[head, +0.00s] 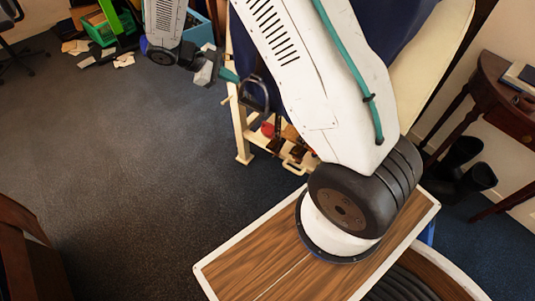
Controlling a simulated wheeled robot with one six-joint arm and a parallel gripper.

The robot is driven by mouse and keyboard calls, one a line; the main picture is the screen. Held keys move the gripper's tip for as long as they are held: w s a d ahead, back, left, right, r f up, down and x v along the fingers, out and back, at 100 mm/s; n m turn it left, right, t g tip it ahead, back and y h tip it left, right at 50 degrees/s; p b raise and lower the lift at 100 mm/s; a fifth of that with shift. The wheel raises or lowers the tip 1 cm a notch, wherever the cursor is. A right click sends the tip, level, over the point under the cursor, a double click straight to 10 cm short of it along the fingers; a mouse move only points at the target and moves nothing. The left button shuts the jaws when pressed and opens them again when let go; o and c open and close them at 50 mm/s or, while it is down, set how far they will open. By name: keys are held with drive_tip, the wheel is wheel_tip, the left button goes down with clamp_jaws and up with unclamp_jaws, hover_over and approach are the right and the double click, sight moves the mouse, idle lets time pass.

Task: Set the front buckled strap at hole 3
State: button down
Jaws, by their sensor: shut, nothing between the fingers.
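Dark straps (278,132) hang lower, partly behind my arm. A dark blue cover or pad (385,22) and a cream panel (442,55) show behind the arm. My large white arm link hides most of the saddle. I cannot make out the front buckled strap, its buckle or its holes.
The cream stand (241,135) has a low shelf with small items, including a red one (267,129). Black boots (470,172) and a dark wooden side table (500,95) stand right. A green crate (100,28) and scattered papers lie upper left. The left carpet is clear.

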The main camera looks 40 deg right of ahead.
drive_tip(key=w+f+n+h, duration=0.2)
drive_tip(key=w+f+n, duration=0.1)
drive_tip(key=f, duration=1.2)
drive_tip(key=n+t+h, duration=0.3)
drive_tip(key=n+t, duration=0.1)
drive_tip(key=n, duration=0.4)
approach(273, 148)
drive_tip(key=a+f, duration=0.3)
drive_tip(key=f, duration=0.3)
drive_tip(key=x, duration=1)
drive_tip(key=shift+r, duration=2.2)
